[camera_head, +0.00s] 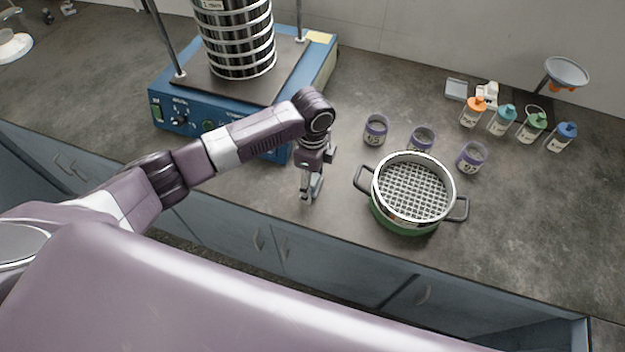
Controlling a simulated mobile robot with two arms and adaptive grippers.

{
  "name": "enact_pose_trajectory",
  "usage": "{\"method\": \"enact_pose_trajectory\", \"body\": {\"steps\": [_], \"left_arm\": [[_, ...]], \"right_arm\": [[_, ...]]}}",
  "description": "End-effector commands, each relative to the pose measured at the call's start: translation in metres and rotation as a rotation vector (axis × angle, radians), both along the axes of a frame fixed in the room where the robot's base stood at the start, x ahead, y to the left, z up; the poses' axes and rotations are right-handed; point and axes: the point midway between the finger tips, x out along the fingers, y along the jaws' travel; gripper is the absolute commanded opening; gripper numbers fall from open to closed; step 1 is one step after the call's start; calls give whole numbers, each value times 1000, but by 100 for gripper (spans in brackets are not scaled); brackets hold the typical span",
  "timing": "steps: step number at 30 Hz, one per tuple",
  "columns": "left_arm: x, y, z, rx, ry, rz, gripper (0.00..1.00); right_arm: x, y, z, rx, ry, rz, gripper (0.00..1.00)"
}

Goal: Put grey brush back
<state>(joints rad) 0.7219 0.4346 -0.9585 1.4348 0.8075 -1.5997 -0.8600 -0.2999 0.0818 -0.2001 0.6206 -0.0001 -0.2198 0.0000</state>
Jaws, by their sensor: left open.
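I cannot make out a grey brush anywhere in the head view. My left gripper (311,190) points down near the front edge of the counter, between the blue sieve shaker (225,125) and the round sieve (413,190). It is open, and I see nothing held in it. My left arm crosses in front of the shaker and hides part of its front. My right gripper is not in view.
The round sieve sits on a green base with two dark side handles. Behind it stand several purple-rimmed jars (375,130). Bottles with coloured caps (500,119) and a funnel (567,72) stand at the back right. The grey counter (545,220) is clear at the right.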

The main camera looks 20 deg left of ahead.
Motion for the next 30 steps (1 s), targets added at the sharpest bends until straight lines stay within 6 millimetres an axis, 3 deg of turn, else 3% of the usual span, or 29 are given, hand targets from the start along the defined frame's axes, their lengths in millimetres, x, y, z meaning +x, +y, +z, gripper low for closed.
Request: {"method": "enact_pose_trajectory", "body": {"steps": [5, 21, 30], "left_arm": [[2, 0, 10, -1, -4, 0, 62], [2, 0, 111, -1, -3, 1, 62], [1, 0, 124, 0, 0, 1, 62]], "right_arm": [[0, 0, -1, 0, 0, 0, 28], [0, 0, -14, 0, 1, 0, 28], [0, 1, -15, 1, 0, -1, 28]]}}
